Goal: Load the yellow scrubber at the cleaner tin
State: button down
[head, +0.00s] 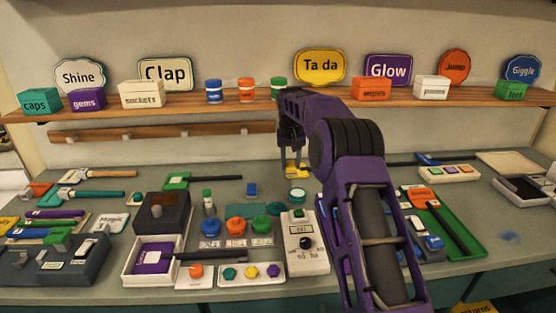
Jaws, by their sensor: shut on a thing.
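My gripper (293,158) reaches down over the middle of the table and is shut on a small yellow thing, which looks like the yellow scrubber (297,171). The fingers partly hide the scrubber's top. A small round tin with a pale rim and teal top (298,195), which looks like the cleaner tin, stands on the table just below the scrubber in the picture. The scrubber appears above the tin and slightly behind it. I cannot tell the exact gap.
A white box with a dial (306,256) stands in front of the tin. Blue, orange and green round-topped pots (236,227) stand to the left. A wooden shelf (340,103) with boxes and signs runs behind.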

jog(key=shift+s+d+f+b, duration=0.25)
jog(key=shift+s+d+f, duration=0.15)
jog(key=shift+f, duration=0.65)
jog(key=shift+s+d+f+b, duration=0.25)
jog(key=shift+d+f, duration=0.1)
jog(key=shift+f, duration=0.65)
jog(key=shift+s+d+f+b, duration=0.2)
jog(key=shift+s+d+f, duration=0.2)
jog(key=shift+f, duration=0.65)
jog(key=shift+f, duration=0.4)
jog(key=shift+r+p, duration=0.8)
jog(key=shift+r, duration=0.45)
notch_tip(320, 180, up, 5)
jog(key=shift+f, duration=0.15)
jog(key=shift+f, duration=0.1)
